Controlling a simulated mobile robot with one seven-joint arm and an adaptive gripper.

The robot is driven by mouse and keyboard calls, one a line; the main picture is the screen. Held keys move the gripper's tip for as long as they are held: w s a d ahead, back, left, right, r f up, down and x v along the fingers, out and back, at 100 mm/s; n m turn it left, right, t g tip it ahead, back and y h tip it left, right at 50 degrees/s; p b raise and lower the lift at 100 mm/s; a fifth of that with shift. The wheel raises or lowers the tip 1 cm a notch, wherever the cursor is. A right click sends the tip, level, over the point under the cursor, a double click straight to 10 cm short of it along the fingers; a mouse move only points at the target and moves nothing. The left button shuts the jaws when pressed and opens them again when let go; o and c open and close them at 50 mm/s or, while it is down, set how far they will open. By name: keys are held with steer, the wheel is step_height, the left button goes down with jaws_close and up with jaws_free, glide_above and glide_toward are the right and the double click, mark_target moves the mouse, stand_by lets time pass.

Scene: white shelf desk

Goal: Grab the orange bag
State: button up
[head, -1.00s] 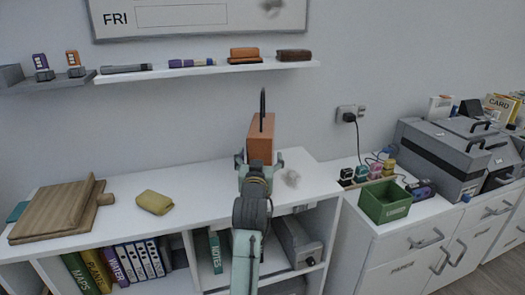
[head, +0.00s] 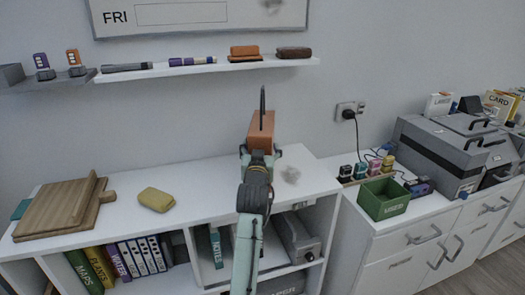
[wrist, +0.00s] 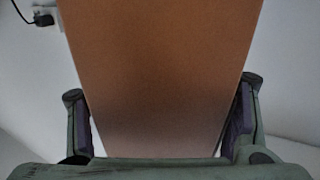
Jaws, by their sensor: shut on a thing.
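The orange bag (head: 261,130) is a boxy shape with a thin dark handle standing up from its top. It is at the back of the white desk top in the head view. My gripper (head: 260,153) is shut on its near, lower part, with one finger at each side. In the wrist view the bag (wrist: 160,70) fills the middle, between the two dark-padded fingers of my gripper (wrist: 162,120). The bag's underside is hidden by my gripper, so I cannot tell whether it touches the desk top.
A yellow sponge-like block (head: 156,199) and wooden boards (head: 60,205) lie on the desk top to the left. A wall shelf (head: 200,70) with small items hangs behind. A green bin (head: 384,200) and a grey machine (head: 440,155) stand on the right cabinet.

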steer(key=c, duration=0.5)
steer(key=shift+c, duration=0.4)
steer(key=shift+r, duration=0.15)
